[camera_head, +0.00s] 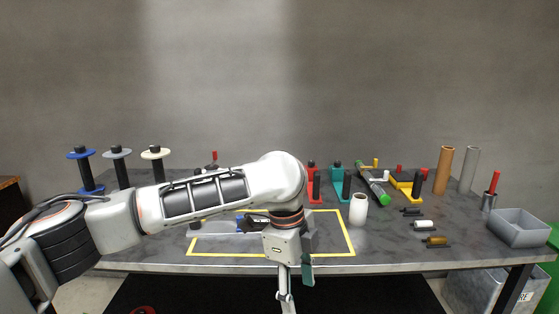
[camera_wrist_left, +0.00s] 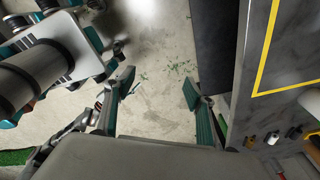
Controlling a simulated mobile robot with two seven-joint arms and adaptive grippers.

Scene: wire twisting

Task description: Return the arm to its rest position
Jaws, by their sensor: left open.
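My left arm (camera_head: 205,198) reaches in from the left across the front of the table, and its wrist bends down near the table's front edge. My left gripper (camera_head: 295,285) points down there. In the left wrist view its two teal fingers (camera_wrist_left: 156,82) are spread with nothing between them, over bare floor beside the table edge. The arm hides part of the yellow-outlined area (camera_head: 348,236) on the table (camera_head: 390,258). A small dark and blue item, partly covered by the arm, lies inside that outline; I cannot tell what it is. My right gripper is not in the head view.
Blue (camera_head: 82,168), grey (camera_head: 119,166) and cream (camera_head: 154,167) spools stand at the back left. A white cylinder (camera_head: 358,209), red (camera_head: 314,184) and teal (camera_head: 340,182) tools, tubes (camera_head: 443,170) and a grey bin (camera_head: 518,228) occupy the right. Floor shows below the gripper.

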